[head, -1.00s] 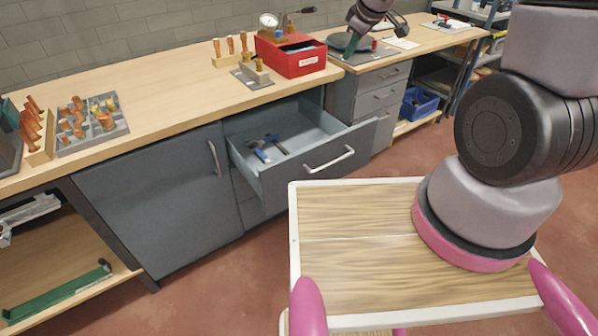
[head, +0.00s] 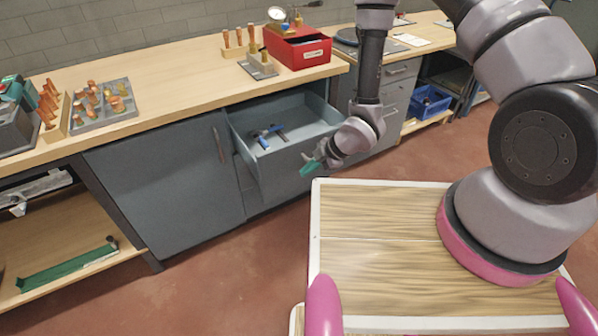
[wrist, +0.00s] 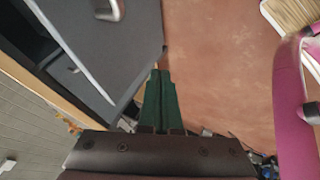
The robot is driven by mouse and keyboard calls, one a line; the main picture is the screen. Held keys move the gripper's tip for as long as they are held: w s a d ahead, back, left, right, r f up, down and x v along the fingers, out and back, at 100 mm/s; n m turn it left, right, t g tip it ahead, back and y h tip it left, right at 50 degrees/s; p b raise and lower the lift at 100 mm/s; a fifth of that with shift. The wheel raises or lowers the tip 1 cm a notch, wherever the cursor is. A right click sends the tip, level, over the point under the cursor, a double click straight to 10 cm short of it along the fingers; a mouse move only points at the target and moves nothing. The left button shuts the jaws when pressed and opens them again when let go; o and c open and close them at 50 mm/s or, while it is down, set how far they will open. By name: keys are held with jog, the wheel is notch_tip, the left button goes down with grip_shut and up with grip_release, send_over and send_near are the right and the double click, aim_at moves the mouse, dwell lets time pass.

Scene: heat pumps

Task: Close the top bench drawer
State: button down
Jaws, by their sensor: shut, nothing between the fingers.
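The top bench drawer (head: 272,170) is grey and stands pulled out from the bench, with a few blue-and-dark tools (head: 268,135) lying inside. My gripper (head: 309,166) is in front of the drawer front, its teal fingers together and empty. My arm covers the right part of the drawer front, and the drawer handle is hidden in the head view. In the wrist view the dark green fingers (wrist: 160,95) are side by side, beside a grey panel with a metal handle (wrist: 110,8). I cannot tell whether the fingertips touch the drawer.
A closed grey cabinet door (head: 165,185) is left of the drawer. The wooden benchtop (head: 170,75) holds a red box (head: 298,48) and racks of tools. A blue bin (head: 428,102) stands on a low shelf at right. The reddish floor before the bench is clear.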

jog(key=w+a+f, duration=0.1)
jog(key=a+f, duration=0.1)
jog(key=w+a+f, duration=0.3)
jog(key=a+f, duration=0.2)
jog(key=shift+w+f, duration=0.1)
jog(key=shift+w, duration=0.05)
jog(key=shift+w+a, duration=0.2)
jog(key=shift+w, duration=0.15)
jog(key=shift+w, duration=0.1)
